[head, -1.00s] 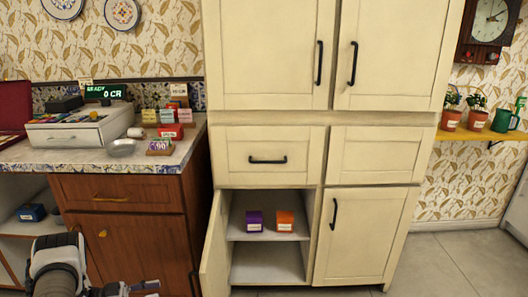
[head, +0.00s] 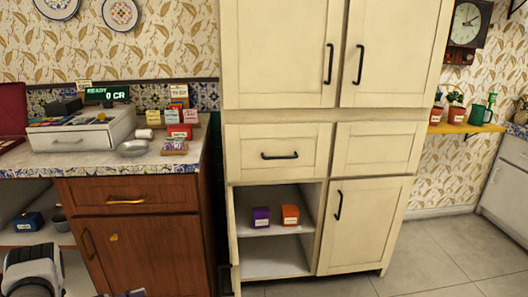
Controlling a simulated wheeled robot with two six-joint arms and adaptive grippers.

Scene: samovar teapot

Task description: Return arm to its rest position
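My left arm comes in at the bottom left corner. Only a white and dark link and a small bit near the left gripper (head: 130,293) show at the bottom edge. Its fingers are cut off, so I cannot tell if it is open or shut. It is in front of the brown wooden cabinet (head: 150,235), and nothing held can be seen. My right arm and gripper are not in view.
A cream cupboard (head: 375,150) has its lower left door (head: 233,240) open. A purple box (head: 260,217) and an orange box (head: 290,215) stand on its shelf. A cash register (head: 80,135) is on the left counter. The floor (head: 450,262) at right is clear.

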